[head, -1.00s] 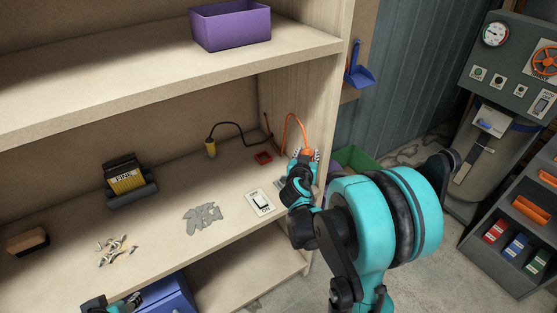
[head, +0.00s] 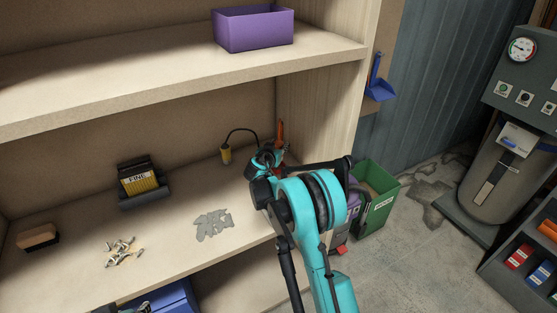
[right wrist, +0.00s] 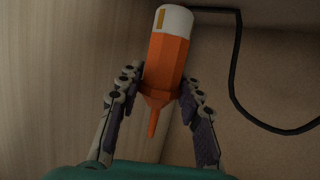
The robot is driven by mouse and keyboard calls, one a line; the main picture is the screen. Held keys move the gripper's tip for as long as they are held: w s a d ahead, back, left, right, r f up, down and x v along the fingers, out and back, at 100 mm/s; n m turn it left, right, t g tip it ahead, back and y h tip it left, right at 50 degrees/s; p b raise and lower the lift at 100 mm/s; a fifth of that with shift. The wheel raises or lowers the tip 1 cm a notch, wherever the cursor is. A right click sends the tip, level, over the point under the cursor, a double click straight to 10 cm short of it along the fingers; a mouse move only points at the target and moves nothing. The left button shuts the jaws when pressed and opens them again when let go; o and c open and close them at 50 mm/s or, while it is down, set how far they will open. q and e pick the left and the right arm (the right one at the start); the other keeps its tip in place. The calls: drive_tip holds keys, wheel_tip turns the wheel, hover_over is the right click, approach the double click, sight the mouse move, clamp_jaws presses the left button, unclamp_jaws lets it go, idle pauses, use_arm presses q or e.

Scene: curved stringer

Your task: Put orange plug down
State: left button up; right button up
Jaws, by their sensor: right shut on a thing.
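The orange plug (right wrist: 168,65) has a white end pointing away from my palm and a thin orange tail toward it. My right gripper (right wrist: 164,85) is shut on the orange plug, with a finger on each side. In the head view my right gripper (head: 268,157) is at the right end of the middle shelf, and a bit of orange (head: 280,130) shows just above it. The rest of the plug is hidden there.
The shelf (head: 170,225) also holds grey scraps (head: 213,224), screws (head: 122,250), a black and yellow box (head: 140,180) and a brush (head: 38,237). A purple bin (head: 253,30) stands above.

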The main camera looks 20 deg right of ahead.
wheel_tip(320, 180, down, 4)
drive_tip(key=shift+f+b, duration=0.1)
drive_tip(key=shift+b, duration=0.7)
drive_tip(key=shift+f, duration=0.3)
drive_tip(key=shift+r, duration=0.1)
drive_tip(key=o, duration=1.2)
drive_tip(key=shift+o, duration=0.2)
